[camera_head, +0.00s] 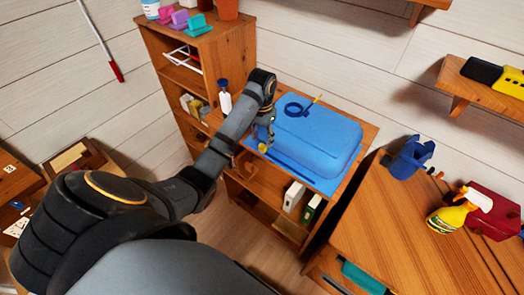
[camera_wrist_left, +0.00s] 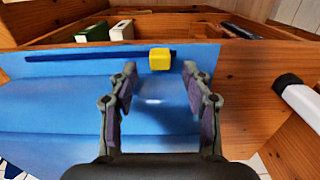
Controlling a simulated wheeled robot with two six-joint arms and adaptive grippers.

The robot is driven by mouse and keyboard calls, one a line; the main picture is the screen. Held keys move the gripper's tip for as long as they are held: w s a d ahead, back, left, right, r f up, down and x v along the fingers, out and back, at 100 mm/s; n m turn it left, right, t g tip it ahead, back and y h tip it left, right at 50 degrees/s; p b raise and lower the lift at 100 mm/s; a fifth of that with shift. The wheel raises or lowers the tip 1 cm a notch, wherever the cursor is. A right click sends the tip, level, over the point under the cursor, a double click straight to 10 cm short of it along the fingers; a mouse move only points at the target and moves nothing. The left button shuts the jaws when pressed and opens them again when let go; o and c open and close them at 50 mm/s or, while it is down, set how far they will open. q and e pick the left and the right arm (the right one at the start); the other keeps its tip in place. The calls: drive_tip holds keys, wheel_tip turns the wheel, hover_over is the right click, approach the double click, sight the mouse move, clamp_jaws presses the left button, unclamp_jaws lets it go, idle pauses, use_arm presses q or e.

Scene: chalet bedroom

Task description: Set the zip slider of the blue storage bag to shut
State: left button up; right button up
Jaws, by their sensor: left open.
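The blue storage bag (camera_head: 318,140) lies on the wooden shelf unit's top. Its zip slider (camera_wrist_left: 160,59) is a small yellow block on a dark blue zip track (camera_wrist_left: 90,55), near the track's right end in the left wrist view. The slider also shows in the head view (camera_head: 262,147), at the left end of the bag's front edge. My left gripper (camera_head: 268,145) is open beside the slider. In the left wrist view its two fingertips (camera_wrist_left: 160,72) stand on either side of the slider, with nothing held. My right gripper is not in view.
A dark blue ring with a yellow piece (camera_head: 297,106) is on top of the bag. A white bottle (camera_head: 224,102) stands left of my gripper.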

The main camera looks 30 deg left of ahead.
sight(262, 146)
use_arm(q)
wheel_tip(262, 146, down, 3)
drive_tip(key=shift+f+b, duration=0.1)
drive_tip(key=shift+b, duration=0.6)
drive_tip(key=shift+f, duration=0.7)
clamp_jaws()
